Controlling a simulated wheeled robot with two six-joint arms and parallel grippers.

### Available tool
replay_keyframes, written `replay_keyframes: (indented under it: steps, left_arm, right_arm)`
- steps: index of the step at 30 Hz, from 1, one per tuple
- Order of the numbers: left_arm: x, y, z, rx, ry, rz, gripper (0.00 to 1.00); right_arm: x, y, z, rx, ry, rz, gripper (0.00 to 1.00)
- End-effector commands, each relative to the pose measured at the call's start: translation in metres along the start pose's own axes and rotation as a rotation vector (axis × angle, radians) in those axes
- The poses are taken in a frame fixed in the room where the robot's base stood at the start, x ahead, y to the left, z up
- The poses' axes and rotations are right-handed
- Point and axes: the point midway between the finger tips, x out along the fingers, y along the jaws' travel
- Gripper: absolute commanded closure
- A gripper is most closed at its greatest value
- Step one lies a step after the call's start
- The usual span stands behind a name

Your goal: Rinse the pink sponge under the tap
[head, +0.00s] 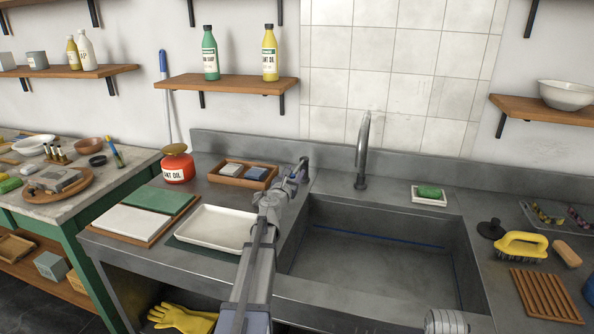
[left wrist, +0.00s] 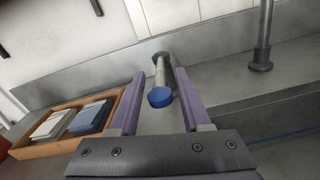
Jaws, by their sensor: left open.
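I see no pink sponge in either view. The tap (head: 363,150) is a grey metal spout standing behind the sink (head: 380,268); its lower post also shows in the left wrist view (left wrist: 264,40). My left gripper (head: 297,172) is open at the back left corner of the sink. In the left wrist view, a short metal fitting with a blue end (left wrist: 160,97) lies between the open fingers (left wrist: 160,76), and I see gaps on both sides. No water shows.
A wooden tray (head: 219,180) with pale and blue blocks stands left of my gripper, near a red tin (head: 177,166). A white tray (head: 214,230) lies in front. A green sponge (head: 430,192) and a yellow brush (head: 521,245) sit right. The sink looks empty.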

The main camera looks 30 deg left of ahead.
Motion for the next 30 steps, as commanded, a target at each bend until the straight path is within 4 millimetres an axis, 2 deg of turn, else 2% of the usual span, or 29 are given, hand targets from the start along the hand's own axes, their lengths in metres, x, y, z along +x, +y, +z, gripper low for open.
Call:
replay_keyframes:
  steps: [1, 5, 14, 27, 30]
  left_arm:
    - [0.013, 0.001, 0.0, 0.0, 0.0, -0.001, 0.52]
    - [0.027, 0.0, 0.0, 0.0, 0.0, -0.001, 0.52]
    - [0.03, -0.001, 0.0, 0.0, 0.0, 0.0, 0.52]
    - [0.029, 0.0, 0.0, 0.0, 0.0, 0.0, 1.0]
    - [0.029, 0.0, 0.0, 0.0, 0.0, 0.0, 1.0]
  right_arm:
    - [0.0, 0.0, 0.0, 0.0, 0.0, 0.0, 0.5]
    - [0.0, 0.0, 0.0, 0.0, 0.0, 0.0, 0.5]
    - [0.0, 0.0, 0.0, 0.0, 0.0, 0.0, 0.5]
    - [0.0, 0.0, 0.0, 0.0, 0.0, 0.0, 0.5]
    - [0.0, 0.0, 0.0, 0.0, 0.0, 0.0, 0.5]
